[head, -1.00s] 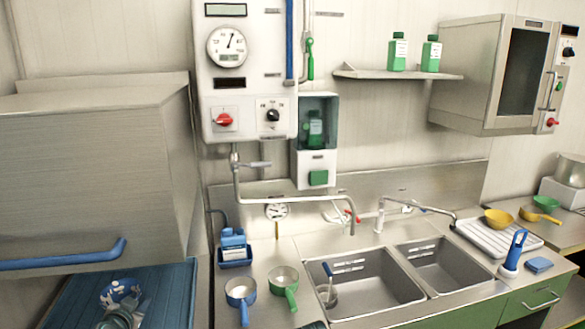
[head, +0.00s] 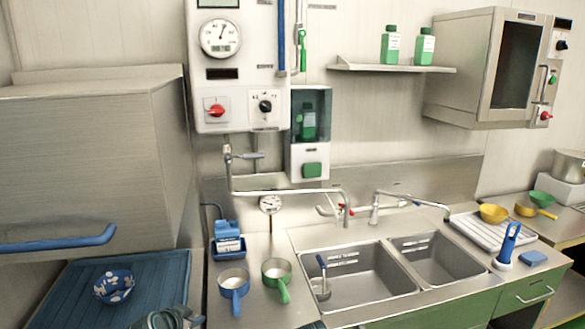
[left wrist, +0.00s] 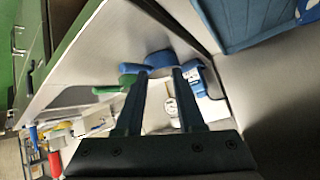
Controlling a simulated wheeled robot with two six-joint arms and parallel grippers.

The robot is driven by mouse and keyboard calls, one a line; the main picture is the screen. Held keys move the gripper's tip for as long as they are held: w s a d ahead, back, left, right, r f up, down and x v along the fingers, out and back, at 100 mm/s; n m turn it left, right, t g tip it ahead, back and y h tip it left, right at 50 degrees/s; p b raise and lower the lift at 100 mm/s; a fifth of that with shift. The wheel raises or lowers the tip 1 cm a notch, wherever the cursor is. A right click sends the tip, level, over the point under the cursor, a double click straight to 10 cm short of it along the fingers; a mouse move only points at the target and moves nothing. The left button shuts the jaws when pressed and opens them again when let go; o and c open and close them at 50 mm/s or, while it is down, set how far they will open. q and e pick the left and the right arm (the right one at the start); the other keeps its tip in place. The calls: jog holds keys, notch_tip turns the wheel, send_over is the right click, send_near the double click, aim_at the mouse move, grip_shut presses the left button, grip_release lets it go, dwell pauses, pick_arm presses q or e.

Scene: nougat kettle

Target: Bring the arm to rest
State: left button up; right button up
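My left gripper (head: 172,317) is at the bottom edge of the head view, right of a blue bowl with white spots (head: 114,287) and apart from it. In the left wrist view, the two dark fingers of this gripper (left wrist: 161,72) stand apart with nothing gripped between them. The bowl rests on the blue ribbed mat (head: 75,268). The mat also shows at the top of the left wrist view (left wrist: 240,22). My right gripper is in neither view.
Right of the mat, a blue pan (head: 234,282) and a green pan (head: 277,272) stand on the steel counter, before a blue caddy (head: 228,247). A double sink (head: 362,290) lies further right. A steel hood with blue handle (head: 60,242) overhangs the mat's back.

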pick_arm(q)
jog(key=s+d+f+g+h+b, duration=0.1)
jog(key=s+d+f+g+b, duration=0.35)
jog(key=d+f, duration=0.65)
jog(key=s+d+f+g+y+b, duration=0.1)
jog(key=s+d+f+g+y, duration=0.1)
jog(key=s+d, duration=0.3)
jog(key=s+d+f+n+g+y+b, duration=0.1)
jog(key=s+d+g, duration=0.3)
jog(key=s, duration=0.4)
jog(key=shift+s+d+f+y, duration=0.25)
jog(key=shift+d+f+y, duration=0.15)
jog(key=shift+d+f, duration=0.2)
